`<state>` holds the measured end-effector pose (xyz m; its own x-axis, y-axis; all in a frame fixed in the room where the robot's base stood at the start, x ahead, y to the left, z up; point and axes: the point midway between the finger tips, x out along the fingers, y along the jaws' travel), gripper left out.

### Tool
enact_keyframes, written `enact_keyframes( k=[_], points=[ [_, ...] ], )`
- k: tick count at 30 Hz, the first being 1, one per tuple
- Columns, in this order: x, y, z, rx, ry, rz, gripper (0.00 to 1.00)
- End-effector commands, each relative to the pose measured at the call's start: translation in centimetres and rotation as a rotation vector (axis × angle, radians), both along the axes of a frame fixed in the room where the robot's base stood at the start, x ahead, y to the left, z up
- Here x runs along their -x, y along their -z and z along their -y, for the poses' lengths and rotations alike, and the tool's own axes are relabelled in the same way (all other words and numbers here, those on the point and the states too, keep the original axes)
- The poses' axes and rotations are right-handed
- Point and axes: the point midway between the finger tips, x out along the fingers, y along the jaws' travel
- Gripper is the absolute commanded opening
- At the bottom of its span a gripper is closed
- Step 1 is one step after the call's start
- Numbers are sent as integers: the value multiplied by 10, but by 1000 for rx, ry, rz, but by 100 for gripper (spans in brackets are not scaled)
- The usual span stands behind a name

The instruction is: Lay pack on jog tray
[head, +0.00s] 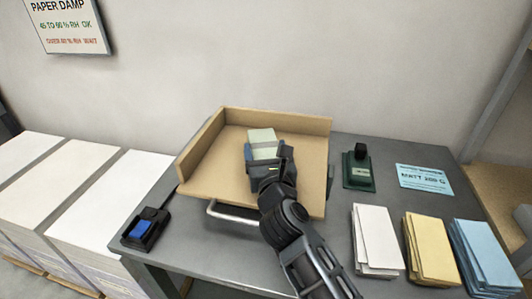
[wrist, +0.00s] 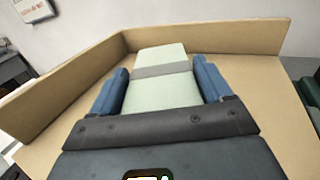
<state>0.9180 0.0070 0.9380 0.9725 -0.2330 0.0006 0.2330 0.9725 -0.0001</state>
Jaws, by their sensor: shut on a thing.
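The pack (head: 262,137) is a pale green block with a grey band around it. My gripper (head: 263,152) is shut on it, with a blue finger on each side. In the wrist view the pack (wrist: 162,85) points away between the fingers (wrist: 160,92). The jog tray (head: 215,160) is a tan, tilted board with raised walls at the back and left. It also shows in the wrist view (wrist: 265,85). The pack is over the tray's surface; whether it touches is hidden by the gripper and the pack itself.
White, yellow and blue paper stacks (head: 376,240) stand on the grey table's (head: 225,245) right front. A green device (head: 358,167) and a blue card (head: 424,179) lie behind them. A blue-topped switch (head: 146,228) is at the left, and tall white paper piles (head: 90,205) stand beyond it.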

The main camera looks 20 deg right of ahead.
Motion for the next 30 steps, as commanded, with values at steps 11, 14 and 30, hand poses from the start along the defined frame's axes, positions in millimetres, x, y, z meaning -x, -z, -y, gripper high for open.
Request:
enact_keyframes(
  k=[11,14,30],
  points=[
    [0,2,0,0,0,0,90],
    [0,2,0,0,0,0,100],
    [35,1,-8,1,0,-2,100]
  ],
)
